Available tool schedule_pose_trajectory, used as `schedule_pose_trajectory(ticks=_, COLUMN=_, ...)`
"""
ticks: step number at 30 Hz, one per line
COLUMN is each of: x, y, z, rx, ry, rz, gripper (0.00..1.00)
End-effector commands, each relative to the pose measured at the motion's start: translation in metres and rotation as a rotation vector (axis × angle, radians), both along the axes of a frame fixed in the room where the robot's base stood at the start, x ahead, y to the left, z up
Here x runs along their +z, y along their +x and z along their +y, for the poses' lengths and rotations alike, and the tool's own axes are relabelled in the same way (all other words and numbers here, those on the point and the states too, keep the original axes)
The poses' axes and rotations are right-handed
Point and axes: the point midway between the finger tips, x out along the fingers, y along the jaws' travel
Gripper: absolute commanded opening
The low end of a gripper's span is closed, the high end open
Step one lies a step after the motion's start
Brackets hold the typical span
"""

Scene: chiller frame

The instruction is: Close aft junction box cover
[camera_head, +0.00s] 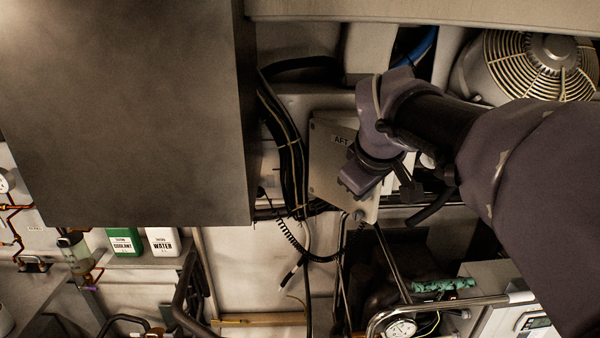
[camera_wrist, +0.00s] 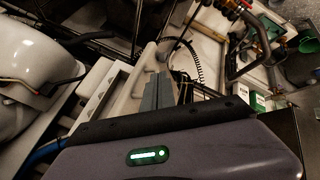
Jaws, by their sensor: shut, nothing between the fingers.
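In the head view the fingertips are not clear.
Black cable bundles (camera_head: 283,140) run down left of the box, with a coiled cord (camera_head: 290,235) below. A large dark panel (camera_head: 120,110) fills the upper left. A caged fan (camera_head: 545,65) is upper right. A metal rail (camera_head: 450,305) and gauge (camera_head: 400,327) are below.

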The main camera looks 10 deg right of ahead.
Motion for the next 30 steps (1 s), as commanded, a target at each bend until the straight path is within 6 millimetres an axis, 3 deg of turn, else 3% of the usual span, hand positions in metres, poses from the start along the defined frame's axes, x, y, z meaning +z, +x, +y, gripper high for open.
schedule_pose_trajectory(ticks=15, x=0.003, y=0.053, z=-0.091, rx=-0.009, ry=0.002, rz=0.002, gripper=0.0)
schedule_pose_trajectory(ticks=21, x=0.003, y=0.079, z=-0.114, rx=-0.007, ry=0.0, rz=0.001, gripper=0.0)
schedule_pose_trajectory(ticks=30, x=0.002, y=0.111, z=-0.133, rx=-0.005, ry=0.0, rz=0.001, gripper=0.0)
